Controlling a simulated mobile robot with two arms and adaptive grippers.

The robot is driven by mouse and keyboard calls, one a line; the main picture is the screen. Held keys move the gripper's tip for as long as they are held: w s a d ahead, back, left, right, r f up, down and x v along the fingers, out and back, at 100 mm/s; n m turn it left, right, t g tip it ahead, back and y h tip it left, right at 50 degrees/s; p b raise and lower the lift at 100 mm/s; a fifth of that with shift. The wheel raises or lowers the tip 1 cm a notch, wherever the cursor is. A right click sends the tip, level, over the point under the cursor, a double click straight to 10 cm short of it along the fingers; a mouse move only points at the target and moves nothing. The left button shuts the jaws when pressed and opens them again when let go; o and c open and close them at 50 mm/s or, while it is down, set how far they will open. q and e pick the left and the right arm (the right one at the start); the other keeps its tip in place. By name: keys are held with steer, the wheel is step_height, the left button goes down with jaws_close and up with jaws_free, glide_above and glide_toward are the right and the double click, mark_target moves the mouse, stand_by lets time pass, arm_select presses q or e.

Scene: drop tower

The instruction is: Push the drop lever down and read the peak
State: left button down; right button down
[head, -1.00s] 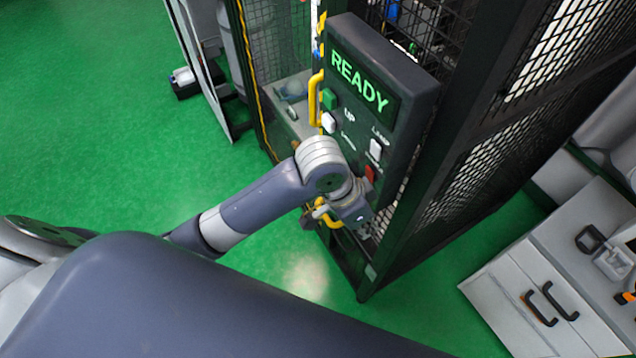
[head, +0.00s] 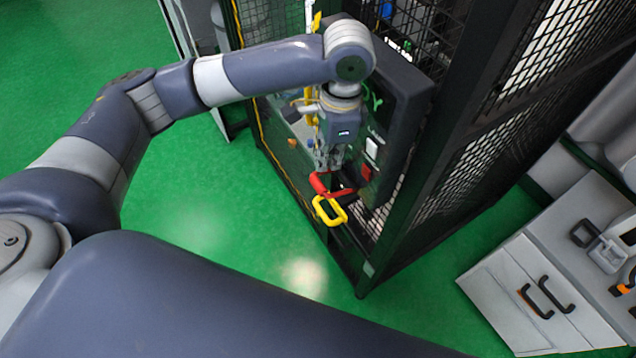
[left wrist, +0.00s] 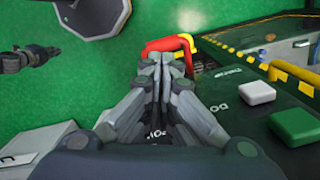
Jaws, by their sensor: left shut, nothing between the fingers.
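The red lever handle (head: 322,184) is on the lower front of the control panel (head: 405,85), just above a yellow loop (head: 330,210). It also shows in the left wrist view (left wrist: 166,45). My left gripper (head: 327,165) points down above the red handle, its fingers shut and empty. In the left wrist view its fingertips (left wrist: 172,60) are right at the handle; I cannot tell whether they touch. My arm hides most of the display; only a green letter Y (head: 375,101) shows. A dark gripper, seemingly my right one (left wrist: 48,52), shows small in the left wrist view.
The panel carries a white switch (head: 372,148), a red button (head: 366,173) and a green button (left wrist: 300,124). A black mesh cage (head: 460,160) stands behind and right. A drawer cabinet (head: 545,285) is at lower right. Green floor is clear at front.

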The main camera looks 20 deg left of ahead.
mark_target(321, 183)
arm_select(q)
steer(key=shift+w+a+r, duration=0.1)
steer(key=shift+a+r, duration=0.2)
steer(key=shift+f, duration=0.1)
steer(key=shift+s+a+f, duration=0.1)
steer(key=shift+a+f, duration=0.05)
steer(key=shift+f, duration=1.6)
steer(key=shift+s+a+f, duration=0.1)
steer(key=shift+a+f, duration=0.05)
steer(key=shift+f, duration=1.55)
